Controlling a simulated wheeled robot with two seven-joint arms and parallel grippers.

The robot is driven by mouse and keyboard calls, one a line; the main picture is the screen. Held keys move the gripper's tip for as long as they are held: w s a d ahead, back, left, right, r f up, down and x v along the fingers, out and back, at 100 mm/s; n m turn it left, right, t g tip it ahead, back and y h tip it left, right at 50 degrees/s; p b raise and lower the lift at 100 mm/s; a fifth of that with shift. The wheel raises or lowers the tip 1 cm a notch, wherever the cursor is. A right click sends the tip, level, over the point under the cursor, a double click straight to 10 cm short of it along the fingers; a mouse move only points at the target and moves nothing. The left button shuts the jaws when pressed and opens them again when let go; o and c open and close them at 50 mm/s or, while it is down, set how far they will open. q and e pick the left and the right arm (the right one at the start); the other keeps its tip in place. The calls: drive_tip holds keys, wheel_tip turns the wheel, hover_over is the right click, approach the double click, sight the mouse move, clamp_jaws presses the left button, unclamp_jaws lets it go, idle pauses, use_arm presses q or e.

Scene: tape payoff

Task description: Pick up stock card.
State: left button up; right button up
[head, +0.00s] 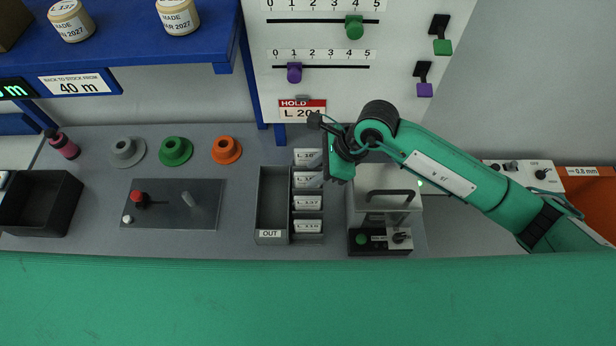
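Several white stock cards stand in the slots of a dark grey card rack; the nearest card (308,226) and the one behind it (307,202) show clearly, with print too small to read. Two more cards, the third (305,179) and the farthest (306,156), are close to my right gripper (322,176). My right arm reaches in from the right, and its gripper is beside the right edge of the rack's far half. Its fingers are small and partly hidden, so I cannot tell whether they are open or touch a card. My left gripper is not in view.
An empty tray marked OUT (271,205) adjoins the rack on the left. A grey machine with a black handle (390,193) stands at its right. A red-and-white HOLD tag (302,109) hangs behind. Grey, green and orange round pieces (176,151) sit left on the bench.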

sight(311, 174)
drive_tip(key=p+x, duration=0.1)
drive_tip(key=x, duration=0.2)
drive_tip(key=shift+a+r, duration=0.15)
clamp_jaws()
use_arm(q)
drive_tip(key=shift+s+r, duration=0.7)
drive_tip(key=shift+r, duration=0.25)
use_arm(e)
drive_tip(key=shift+w+r, duration=0.1)
drive_tip(key=shift+r, duration=0.35)
use_arm(q)
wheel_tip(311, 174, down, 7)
drive_tip(key=b, duration=0.6)
drive_tip(key=shift+b, duration=0.3)
use_arm(e)
wheel_tip(311, 174, up, 19)
